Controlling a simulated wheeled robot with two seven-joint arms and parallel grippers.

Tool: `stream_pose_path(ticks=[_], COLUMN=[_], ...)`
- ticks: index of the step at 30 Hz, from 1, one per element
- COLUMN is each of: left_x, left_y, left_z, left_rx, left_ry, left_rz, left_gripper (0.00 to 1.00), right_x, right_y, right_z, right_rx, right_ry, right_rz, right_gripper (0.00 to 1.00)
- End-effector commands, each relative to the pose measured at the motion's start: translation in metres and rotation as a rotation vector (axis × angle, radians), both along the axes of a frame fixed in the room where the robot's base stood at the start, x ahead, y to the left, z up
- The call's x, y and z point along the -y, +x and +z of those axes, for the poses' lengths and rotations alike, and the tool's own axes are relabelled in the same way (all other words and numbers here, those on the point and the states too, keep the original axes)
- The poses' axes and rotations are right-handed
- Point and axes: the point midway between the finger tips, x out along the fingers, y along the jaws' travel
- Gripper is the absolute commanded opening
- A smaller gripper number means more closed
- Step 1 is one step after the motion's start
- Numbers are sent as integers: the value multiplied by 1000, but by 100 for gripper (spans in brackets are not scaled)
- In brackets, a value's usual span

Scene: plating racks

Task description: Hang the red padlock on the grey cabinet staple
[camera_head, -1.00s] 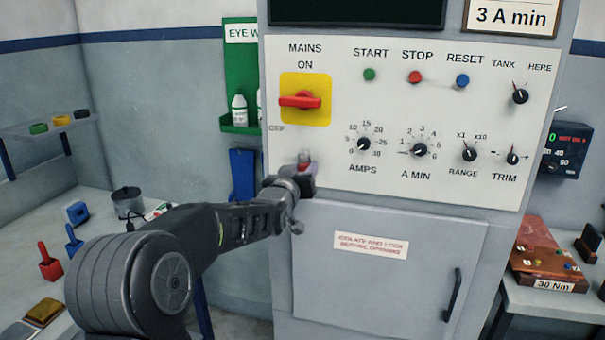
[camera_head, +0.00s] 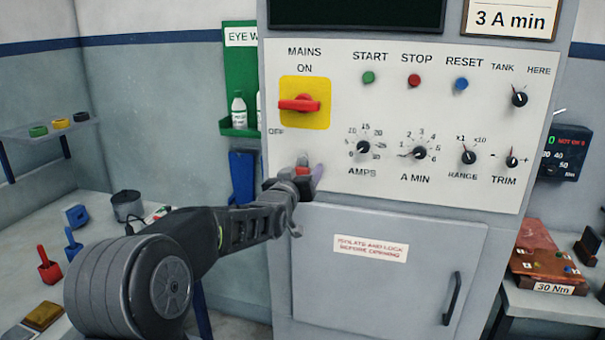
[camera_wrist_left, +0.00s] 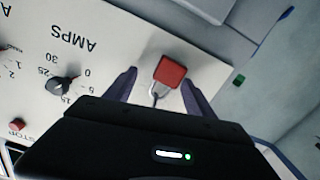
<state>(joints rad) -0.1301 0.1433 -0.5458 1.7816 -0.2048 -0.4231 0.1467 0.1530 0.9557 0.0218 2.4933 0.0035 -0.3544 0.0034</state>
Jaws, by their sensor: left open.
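The red padlock (camera_wrist_left: 170,72) is between the two fingers of my left gripper (camera_wrist_left: 160,90) in the left wrist view, with a gap on each side. Its thin metal shackle (camera_wrist_left: 156,96) points towards the gripper's palm. In the head view my left gripper (camera_head: 306,172) is open at the cabinet front, below the mains switch. A bit of the red padlock (camera_head: 302,170) shows there between the fingers. The grey staple is not clearly visible, so I cannot tell how the shackle sits on it. My right gripper is not in view.
The grey cabinet (camera_head: 390,280) has a white panel with knobs and buttons close to my left gripper. The red mains switch (camera_head: 300,103) is just above it. The cabinet door (camera_head: 440,240) is below. A bench (camera_head: 100,225) with small items stands at left.

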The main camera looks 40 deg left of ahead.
Motion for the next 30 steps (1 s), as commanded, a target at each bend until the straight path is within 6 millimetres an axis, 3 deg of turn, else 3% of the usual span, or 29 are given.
stream_pose_path(ticks=[9,22,30], left_x=[2,20,25], left_y=[-6,-62,-74], left_z=[0,2,3], left_rx=[0,3,0], left_ry=[-1,-4,0], left_rz=[0,0,0], left_gripper=[63,63,63], right_x=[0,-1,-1], right_y=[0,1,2], right_z=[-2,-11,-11], right_rx=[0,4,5], right_ry=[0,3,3], right_rz=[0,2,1], right_gripper=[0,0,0])
